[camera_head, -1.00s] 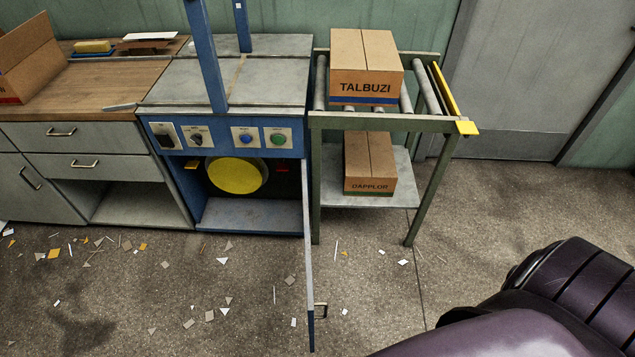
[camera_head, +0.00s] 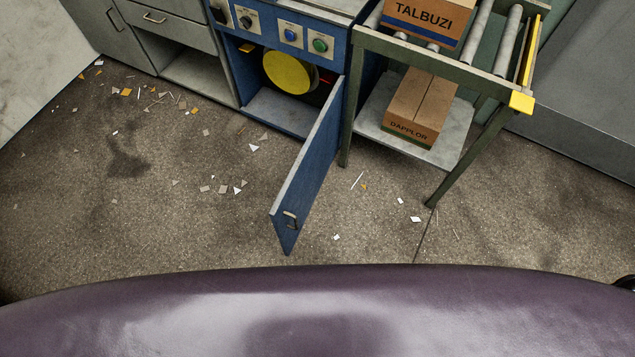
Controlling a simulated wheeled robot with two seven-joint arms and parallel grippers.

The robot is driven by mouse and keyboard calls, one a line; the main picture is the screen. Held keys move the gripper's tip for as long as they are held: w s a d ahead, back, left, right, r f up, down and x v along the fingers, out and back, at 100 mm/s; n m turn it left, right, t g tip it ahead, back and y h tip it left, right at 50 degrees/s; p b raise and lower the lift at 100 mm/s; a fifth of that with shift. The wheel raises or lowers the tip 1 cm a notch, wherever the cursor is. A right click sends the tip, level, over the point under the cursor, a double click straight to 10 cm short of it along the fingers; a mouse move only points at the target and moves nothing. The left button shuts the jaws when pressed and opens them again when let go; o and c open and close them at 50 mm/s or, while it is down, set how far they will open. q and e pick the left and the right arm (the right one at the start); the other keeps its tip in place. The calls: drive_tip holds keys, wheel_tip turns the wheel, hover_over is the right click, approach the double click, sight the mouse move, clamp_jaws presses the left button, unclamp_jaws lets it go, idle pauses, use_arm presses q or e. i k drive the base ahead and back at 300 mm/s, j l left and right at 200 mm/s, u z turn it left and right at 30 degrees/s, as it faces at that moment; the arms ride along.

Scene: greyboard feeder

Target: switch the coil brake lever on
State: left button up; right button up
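The blue machine cabinet (camera_head: 345,110) stands at the top middle of the head view, with its door (camera_head: 308,165) swung open towards me. Inside the opening is a round yellow coil face (camera_head: 288,73). A small orange part (camera_head: 246,48) sits at the upper left of the opening, and a small red part (camera_head: 326,77) shows right of the coil. I cannot tell which of these, if either, is the brake lever, nor its position. Neither of my grippers is in view.
The panel above has a black rotary knob (camera_head: 245,20), a blue button (camera_head: 290,35) and a green button (camera_head: 320,44). A roller stand (camera_head: 440,57) with two cartons is at right. Open floor with scraps lies in front of the door.

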sight(327, 78)
drive_tip(key=i+j+z, duration=0.15)
drive_tip(key=j+z, duration=0.15)
drive_tip(key=j, duration=0.7)
drive_tip(key=j+z, duration=0.3)
drive_tip(key=j, duration=0.7)
drive_tip(key=i+j+z, duration=0.15)
drive_tip(key=i+j, duration=0.15)
drive_tip(key=i+j+z, duration=0.15)
drive_tip(key=i+j, duration=0.15)
drive_tip(key=j, duration=0.15)
drive_tip(key=i+j+z, duration=0.15)
drive_tip(key=j, duration=0.25)
drive_tip(key=i, duration=0.1)
